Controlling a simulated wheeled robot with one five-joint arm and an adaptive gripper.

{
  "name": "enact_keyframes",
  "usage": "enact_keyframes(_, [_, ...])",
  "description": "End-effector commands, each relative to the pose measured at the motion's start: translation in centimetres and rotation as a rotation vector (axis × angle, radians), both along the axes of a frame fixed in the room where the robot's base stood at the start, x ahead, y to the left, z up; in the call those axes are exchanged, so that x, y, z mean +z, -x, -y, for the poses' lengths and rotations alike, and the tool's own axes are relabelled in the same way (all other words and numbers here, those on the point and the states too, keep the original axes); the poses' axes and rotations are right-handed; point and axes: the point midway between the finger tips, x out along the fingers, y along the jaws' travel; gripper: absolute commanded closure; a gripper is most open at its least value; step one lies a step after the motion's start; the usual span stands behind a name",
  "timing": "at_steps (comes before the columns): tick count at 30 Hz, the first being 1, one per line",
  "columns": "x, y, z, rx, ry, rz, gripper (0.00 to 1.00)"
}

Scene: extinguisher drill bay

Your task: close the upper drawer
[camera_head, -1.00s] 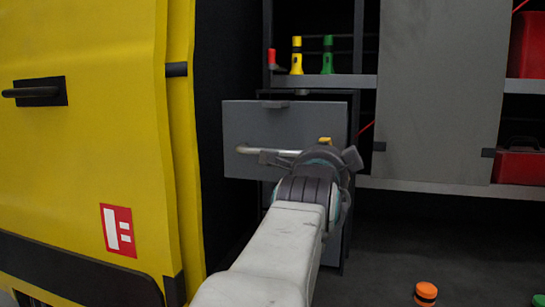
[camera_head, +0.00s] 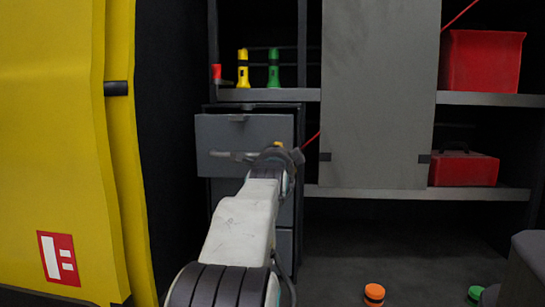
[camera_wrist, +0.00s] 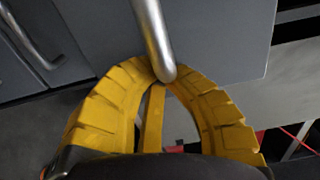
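The upper drawer (camera_head: 245,130) is a grey front with a bar handle (camera_head: 222,154), in a dark cabinet. Its front still stands out a little from the cabinet, so it is partly open. My gripper (camera_head: 278,152) is at the right part of the handle, mostly hidden by my arm in the head view. In the wrist view, the yellow fingers of my gripper (camera_wrist: 166,72) close in on both sides of the metal handle (camera_wrist: 152,30), near its end. The drawer front (camera_wrist: 225,40) fills the area behind them.
A lower drawer (camera_head: 284,250) is below, partly hidden by my arm. A yellow locker (camera_head: 50,150) stands at left. Yellow (camera_head: 243,70) and green (camera_head: 273,70) torches stand on the shelf above. An orange-topped object (camera_head: 374,294) is on the floor, right.

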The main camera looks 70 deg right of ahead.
Motion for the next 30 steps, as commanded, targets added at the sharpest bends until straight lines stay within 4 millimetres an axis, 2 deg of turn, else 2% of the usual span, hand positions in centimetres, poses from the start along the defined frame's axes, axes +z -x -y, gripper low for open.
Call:
enact_keyframes(1, [0.4, -0.4, 1.5, 0.000, -0.005, -0.001, 1.00])
enact_keyframes(3, [0.5, -0.8, 3.1, 0.000, -0.004, -0.001, 1.00])
enact_keyframes(12, [0.4, -2.1, 8.1, 0.000, -0.002, -0.001, 1.00])
enact_keyframes(19, [0.2, -2.6, 9.7, 0.000, 0.001, 0.000, 1.00])
enact_keyframes(30, [0.1, -2.7, 10.1, 0.000, 0.003, 0.001, 1.00])
